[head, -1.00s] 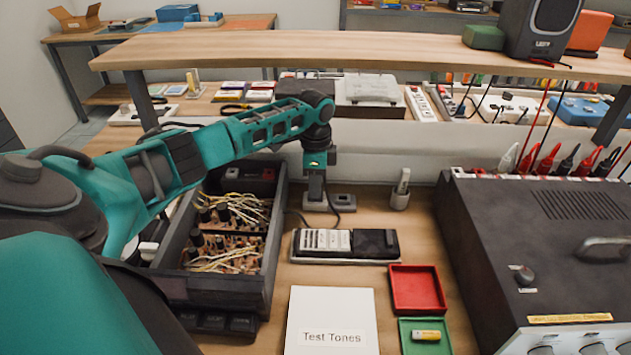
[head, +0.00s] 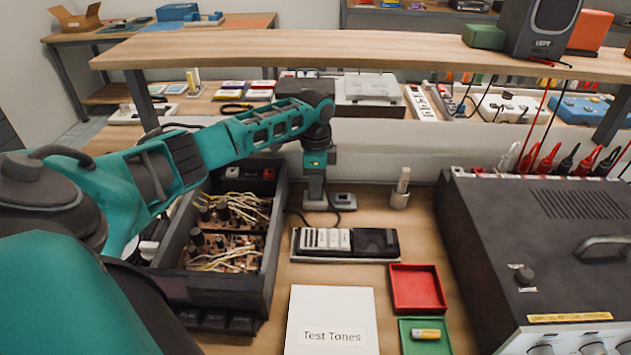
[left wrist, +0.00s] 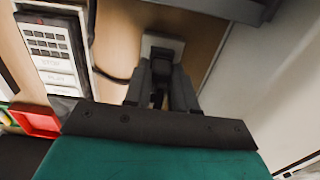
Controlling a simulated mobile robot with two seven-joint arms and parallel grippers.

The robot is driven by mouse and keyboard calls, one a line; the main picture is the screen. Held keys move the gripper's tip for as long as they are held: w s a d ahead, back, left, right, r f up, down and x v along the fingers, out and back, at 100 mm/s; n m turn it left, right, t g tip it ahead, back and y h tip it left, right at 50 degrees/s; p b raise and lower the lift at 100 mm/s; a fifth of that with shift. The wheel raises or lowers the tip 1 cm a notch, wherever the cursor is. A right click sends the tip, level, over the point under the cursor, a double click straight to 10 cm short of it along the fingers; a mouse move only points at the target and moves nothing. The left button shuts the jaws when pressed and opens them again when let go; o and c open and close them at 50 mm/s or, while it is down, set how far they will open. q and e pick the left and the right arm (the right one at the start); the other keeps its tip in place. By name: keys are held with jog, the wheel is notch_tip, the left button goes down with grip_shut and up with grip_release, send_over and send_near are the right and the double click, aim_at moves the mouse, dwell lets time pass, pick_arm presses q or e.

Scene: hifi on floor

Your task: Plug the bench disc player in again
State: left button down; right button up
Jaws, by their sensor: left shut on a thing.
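The open-topped dark disc player (head: 262,285), with PLAY and SKIP keys in front, stands on the bench at left, its circuit boards and pale wires showing. My left gripper (head: 316,204) points down behind its right side, at the back of the bench. In the left wrist view, my left gripper (left wrist: 160,98) is shut on a small dark piece, seemingly the plug, mostly hidden between the fingers. A grey socket block (head: 344,201) sits right beside the fingertips; it also shows in the wrist view (left wrist: 165,44). I cannot tell whether plug and socket are joined. A dark cable (head: 297,216) runs near the gripper.
A keypad unit (head: 325,240) lies in front of the gripper. Nearer are a Test Tones sleeve (head: 331,308), a red tray (head: 418,302) and a green tray holding a battery (head: 426,334). A large dark instrument (head: 540,240) fills the right. A shelf (head: 330,48) spans overhead.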

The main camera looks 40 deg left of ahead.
dwell(0.3)
pick_arm(q)
jog(key=c, duration=0.8)
grip_release()
jog(key=shift+c, duration=0.2)
notch_tip(320, 180, up, 18)
jog(key=shift+d+f, duration=0.1)
dwell(0.8)
